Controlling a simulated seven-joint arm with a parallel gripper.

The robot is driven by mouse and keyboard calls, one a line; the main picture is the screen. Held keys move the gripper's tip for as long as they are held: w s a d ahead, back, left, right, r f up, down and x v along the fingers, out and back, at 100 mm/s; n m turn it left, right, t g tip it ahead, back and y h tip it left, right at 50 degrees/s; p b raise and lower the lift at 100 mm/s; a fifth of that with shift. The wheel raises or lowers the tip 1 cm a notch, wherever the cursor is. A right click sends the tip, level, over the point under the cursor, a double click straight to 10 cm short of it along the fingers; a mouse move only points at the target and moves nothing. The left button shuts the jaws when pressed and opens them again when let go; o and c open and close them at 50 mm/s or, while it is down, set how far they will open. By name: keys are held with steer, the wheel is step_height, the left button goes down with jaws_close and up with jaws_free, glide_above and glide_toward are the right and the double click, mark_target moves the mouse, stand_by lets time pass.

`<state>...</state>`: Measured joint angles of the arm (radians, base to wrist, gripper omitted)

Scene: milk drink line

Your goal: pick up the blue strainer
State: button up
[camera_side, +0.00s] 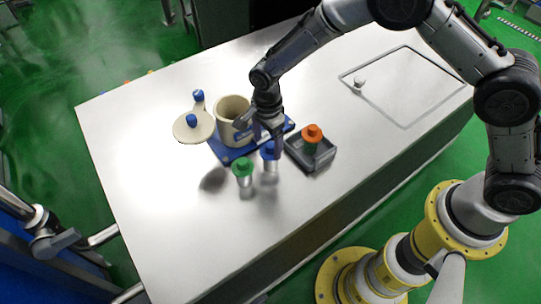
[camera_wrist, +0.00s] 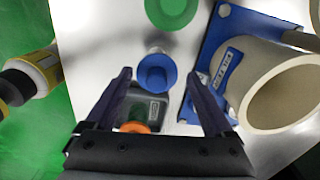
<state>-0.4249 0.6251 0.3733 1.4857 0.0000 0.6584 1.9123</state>
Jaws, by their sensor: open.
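The blue strainer (camera_side: 268,150) stands upright on the steel table, close to a blue base plate. In the wrist view my gripper (camera_wrist: 168,76) is open, with one finger on each side of the strainer in the picture. The fingers look apart from it, and nothing is held between them. How far above it the fingertips are I cannot tell.
A green strainer (camera_side: 243,170) stands just left. A cream pot (camera_side: 230,112) is on the blue base plate (camera_side: 232,156), with a round lid (camera_side: 193,126) beside it. A grey tray (camera_side: 321,160) holds an orange-topped item (camera_side: 312,133). The table's front left is clear.

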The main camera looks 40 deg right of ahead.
mark_target(270, 154)
steer(key=shift+s+d+f, duration=0.1)
steer(key=shift+d+f, duration=0.1)
steer(key=shift+f, duration=1.15)
steer(key=shift+s+d+f, duration=0.1)
steer(key=shift+d+f, duration=0.05)
steer(key=shift+f, duration=1.2)
steer(key=shift+w, duration=0.1)
steer(key=shift+r, duration=0.1)
steer(key=c, duration=1.2)
